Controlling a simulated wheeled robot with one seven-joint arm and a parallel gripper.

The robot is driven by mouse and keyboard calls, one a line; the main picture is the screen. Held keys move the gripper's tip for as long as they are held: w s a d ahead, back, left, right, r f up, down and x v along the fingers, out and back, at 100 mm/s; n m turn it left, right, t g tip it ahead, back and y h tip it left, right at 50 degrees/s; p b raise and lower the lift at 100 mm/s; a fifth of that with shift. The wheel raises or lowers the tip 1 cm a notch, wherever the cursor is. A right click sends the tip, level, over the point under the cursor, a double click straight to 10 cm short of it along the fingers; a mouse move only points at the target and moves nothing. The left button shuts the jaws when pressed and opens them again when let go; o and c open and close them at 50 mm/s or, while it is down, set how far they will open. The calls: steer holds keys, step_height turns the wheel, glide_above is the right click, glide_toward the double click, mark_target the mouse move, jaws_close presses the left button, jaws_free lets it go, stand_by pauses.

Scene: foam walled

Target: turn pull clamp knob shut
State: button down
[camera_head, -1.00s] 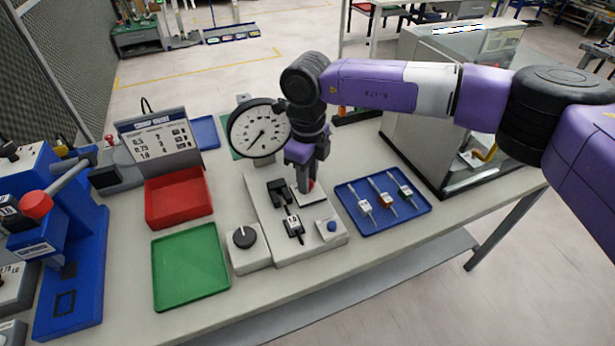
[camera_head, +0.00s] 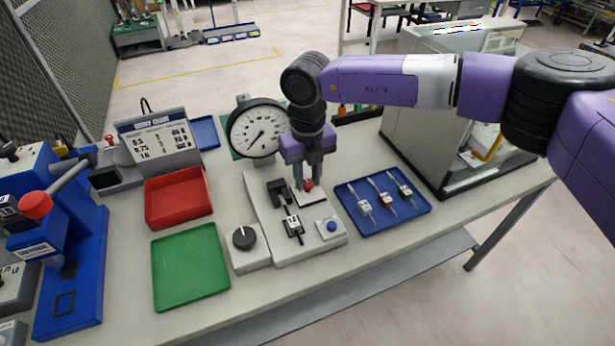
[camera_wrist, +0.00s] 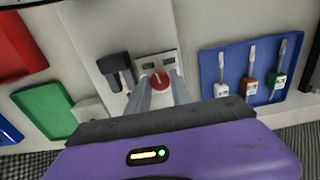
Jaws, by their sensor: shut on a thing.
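The clamp knob is a small red knob (camera_head: 308,185) on a pale plate at the back right of the grey test fixture (camera_head: 262,212). It also shows in the wrist view (camera_wrist: 160,80) with a white mark on its top. My gripper (camera_head: 303,188) points down over it, and its two fingers (camera_wrist: 162,88) are shut on the knob, one on each side. A black clamp block (camera_head: 279,190) stands left of the knob. A black labelled piece (camera_head: 293,226) lies in front on the fixture. The fingers partly hide the knob.
A round dial gauge (camera_head: 258,130) stands close behind my gripper. A black rotary dial (camera_head: 244,238) and a blue button (camera_head: 332,226) are at the front. A blue tray (camera_head: 408,211) with probes lies right; red (camera_head: 178,222) and green (camera_head: 190,297) trays lie left.

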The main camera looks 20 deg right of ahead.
mark_target(308, 182)
steer(key=m, duration=0.5)
steer(key=shift+r+m, duration=0.1)
steer(key=shift+m, duration=2.5)
steer(key=c, duration=1.1)
jaws_free()
steer(key=shift+c, duration=0.2)
steer(key=shift+r+b, duration=0.3)
steer(key=shift+r, duration=3.55)
